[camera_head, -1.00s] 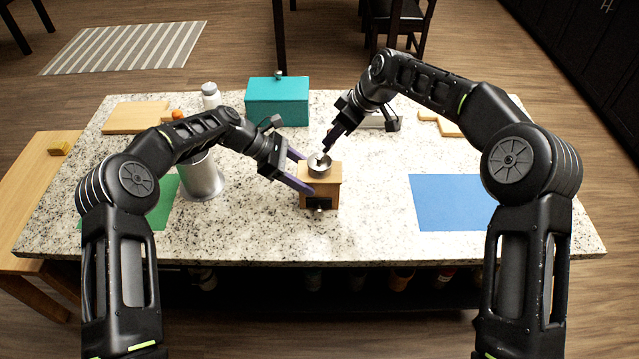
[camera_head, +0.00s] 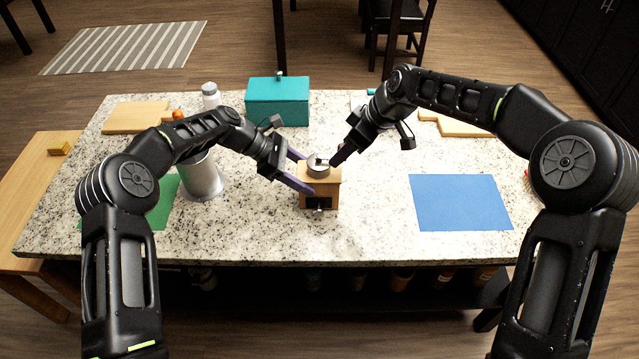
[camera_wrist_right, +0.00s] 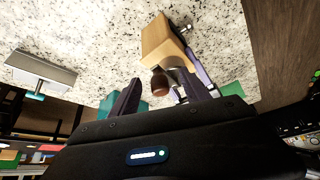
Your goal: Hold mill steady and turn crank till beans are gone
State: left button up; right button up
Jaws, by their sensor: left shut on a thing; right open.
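The mill (camera_head: 328,193) is a wooden box with a metal bowl (camera_head: 319,170) on top, standing upright near the middle of the counter. My left gripper (camera_head: 308,172) is shut on the mill's body from the left. My right gripper (camera_head: 337,157) is open at the upper right of the bowl, by the crank. In the right wrist view, the crank's brown knob (camera_wrist_right: 160,83) shows between my spread right fingers, and the mill's wooden body (camera_wrist_right: 162,38) is beyond. Whether the fingers touch the knob I cannot tell. Beans cannot be made out.
A blue mat (camera_head: 460,203) lies to the right and a green mat (camera_head: 160,212) to the left, with a metal canister (camera_head: 203,178) beside it. A teal box (camera_head: 278,104) and cutting boards (camera_head: 135,117) stand at the back. The counter between mill and blue mat is clear.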

pick_arm(q)
jog(key=shift+d, duration=0.1)
pick_arm(e)
jog(key=shift+r, duration=3.55)
pick_arm(q)
jog(key=o, duration=1.6)
jog(key=shift+c, duration=0.2)
jog(key=v, duration=1.2)
jog(key=shift+s, duration=0.1)
pick_arm(e)
jog(key=shift+f, duration=0.1)
